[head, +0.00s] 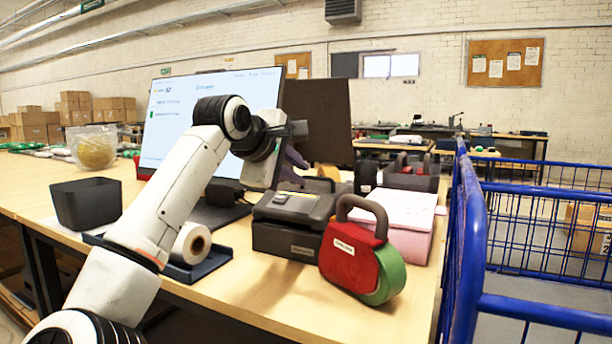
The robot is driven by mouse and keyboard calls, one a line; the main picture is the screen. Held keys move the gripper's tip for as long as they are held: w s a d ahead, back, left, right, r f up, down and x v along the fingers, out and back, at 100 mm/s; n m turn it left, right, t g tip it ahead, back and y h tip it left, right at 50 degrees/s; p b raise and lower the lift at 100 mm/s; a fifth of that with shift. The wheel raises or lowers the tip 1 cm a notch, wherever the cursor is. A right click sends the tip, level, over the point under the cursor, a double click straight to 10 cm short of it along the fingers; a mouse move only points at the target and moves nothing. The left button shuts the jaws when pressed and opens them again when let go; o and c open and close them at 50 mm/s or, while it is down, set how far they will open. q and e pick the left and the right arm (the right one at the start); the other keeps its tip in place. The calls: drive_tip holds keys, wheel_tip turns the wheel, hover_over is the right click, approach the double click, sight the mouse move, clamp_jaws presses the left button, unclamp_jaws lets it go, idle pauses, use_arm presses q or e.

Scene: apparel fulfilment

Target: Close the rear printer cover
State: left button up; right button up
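A second dark device (412,180) stands further back to the right, partly hidden by a pink-and-white stack.
A red tape dispenser (350,258) with green tape stands right of the printer. The pink-and-white stack (408,238) is behind it. A white roll (191,243) and black bin (86,204) stand left. A monitor (170,115) stands behind; a blue cart rail (468,230) borders the right.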

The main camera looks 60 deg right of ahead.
use_arm(q)
drive_tip(key=shift+a+f, duration=0.2)
drive_tip(key=shift+f, duration=0.15)
use_arm(e)
drive_tip(key=v, duration=0.2)
drive_tip(key=shift+a+r, duration=0.3)
use_arm(q)
drive_tip(key=shift+r, duration=0.2)
